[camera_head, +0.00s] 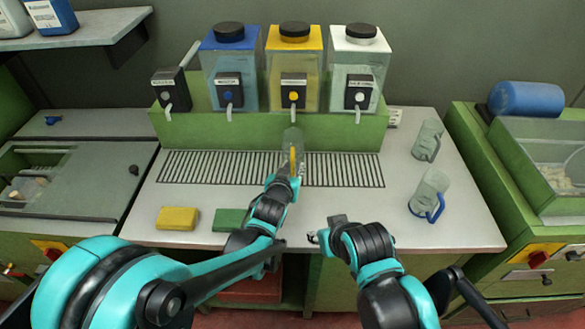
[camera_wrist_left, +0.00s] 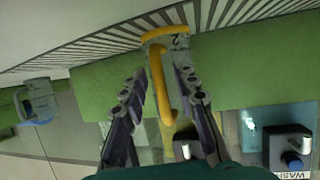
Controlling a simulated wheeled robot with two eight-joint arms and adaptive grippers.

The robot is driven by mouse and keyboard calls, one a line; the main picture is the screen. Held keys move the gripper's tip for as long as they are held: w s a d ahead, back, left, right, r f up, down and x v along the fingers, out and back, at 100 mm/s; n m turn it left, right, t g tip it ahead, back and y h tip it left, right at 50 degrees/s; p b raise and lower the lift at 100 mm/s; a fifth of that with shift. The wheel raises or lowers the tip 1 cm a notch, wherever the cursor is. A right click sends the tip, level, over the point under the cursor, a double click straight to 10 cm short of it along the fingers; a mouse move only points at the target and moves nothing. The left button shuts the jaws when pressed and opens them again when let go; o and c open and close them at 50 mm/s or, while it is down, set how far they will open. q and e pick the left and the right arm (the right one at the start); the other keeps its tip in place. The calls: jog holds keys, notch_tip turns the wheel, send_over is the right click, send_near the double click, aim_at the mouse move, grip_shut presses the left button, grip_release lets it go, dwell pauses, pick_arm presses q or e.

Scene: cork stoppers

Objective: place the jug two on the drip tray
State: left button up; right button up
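A clear jug with a yellow handle (camera_head: 292,141) is at the slatted drip tray (camera_head: 343,172), in front of the yellow dispenser's tap. Whether its base rests on the slats cannot be told. My left gripper (camera_head: 290,170) is at this jug. In the left wrist view, the left gripper's fingers (camera_wrist_left: 160,85) stand apart on both sides of the yellow handle (camera_wrist_left: 157,68), with gaps showing. A jug with a blue handle (camera_head: 429,195) and another grey jug (camera_head: 427,140) stand on the right counter. My right gripper (camera_head: 326,229) seems open and empty at the front edge.
Blue (camera_head: 230,65), yellow (camera_head: 293,65) and white-lidded (camera_head: 353,68) dispensers stand behind the tray. A yellow sponge (camera_head: 178,218) and a green one (camera_head: 230,219) lie in front. The counter between the tray and the right jugs is clear.

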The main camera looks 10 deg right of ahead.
pick_arm(q)
jog(key=shift+r, duration=0.3)
jog(key=p+v, duration=0.4)
jog(key=v, duration=0.8)
jog(key=s+a+r+n+g+y, duration=0.1)
jog(key=s+a+n+g+y, duration=0.2)
jog(key=a, duration=1.5)
jog(key=s+a+n+g+y, duration=0.2)
jog(key=s+a+y, duration=0.1)
jog(key=s+a, duration=0.7)
jog(key=shift+s+a+f, duration=0.25)
jog(key=shift+s+a, duration=0.05)
jog(key=shift+a, duration=0.05)
